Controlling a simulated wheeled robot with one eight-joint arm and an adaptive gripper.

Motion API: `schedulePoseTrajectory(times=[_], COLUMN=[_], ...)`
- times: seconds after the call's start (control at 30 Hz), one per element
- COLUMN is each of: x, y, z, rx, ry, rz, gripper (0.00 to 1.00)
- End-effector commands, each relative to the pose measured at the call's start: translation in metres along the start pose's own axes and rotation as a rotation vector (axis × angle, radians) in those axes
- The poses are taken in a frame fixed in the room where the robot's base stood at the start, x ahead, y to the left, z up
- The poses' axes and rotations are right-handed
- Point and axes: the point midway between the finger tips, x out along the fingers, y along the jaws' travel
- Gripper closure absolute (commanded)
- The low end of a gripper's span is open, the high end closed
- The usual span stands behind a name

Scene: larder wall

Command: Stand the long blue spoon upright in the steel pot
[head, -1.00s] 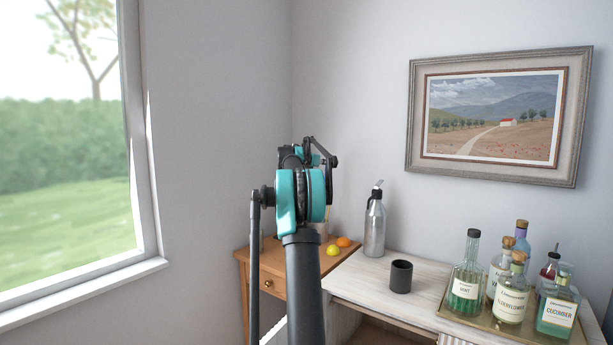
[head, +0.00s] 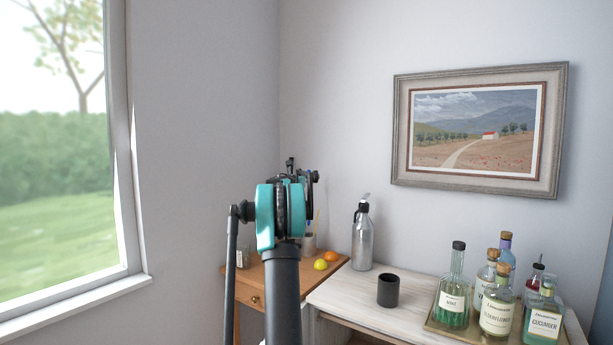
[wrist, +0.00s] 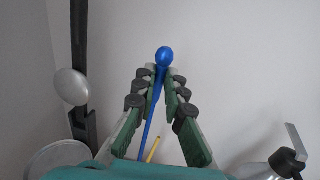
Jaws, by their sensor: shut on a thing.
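The long blue spoon (wrist: 161,60) is between the fingers of my gripper (wrist: 163,74) in the wrist view. Its rounded blue end shows just beyond the fingertips, and its thin handle runs back between the fingers. My gripper is shut on it. In the head view my own arm hides most of the gripper, and I cannot make out the spoon. A grey container (head: 308,244), which looks like the steel pot, stands on the wooden cabinet behind my arm, partly hidden. A thin yellow stick (head: 317,221) rises from it.
A glass jar (head: 243,258), a lemon (head: 320,265) and an orange (head: 331,256) are on the cabinet (head: 280,285). A steel bottle (head: 362,242) and a black cup (head: 388,291) stand to the right, beside several bottles.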

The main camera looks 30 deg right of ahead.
Motion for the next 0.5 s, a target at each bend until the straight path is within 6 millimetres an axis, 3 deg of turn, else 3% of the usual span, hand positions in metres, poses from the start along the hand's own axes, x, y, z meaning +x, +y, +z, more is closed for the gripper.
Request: schedulePoseTrajectory(times=[0.5], x=[0.000], y=[0.000], z=[-0.038], rx=[0.000], ry=[0.000], rz=[0.000], gripper=[1.00])
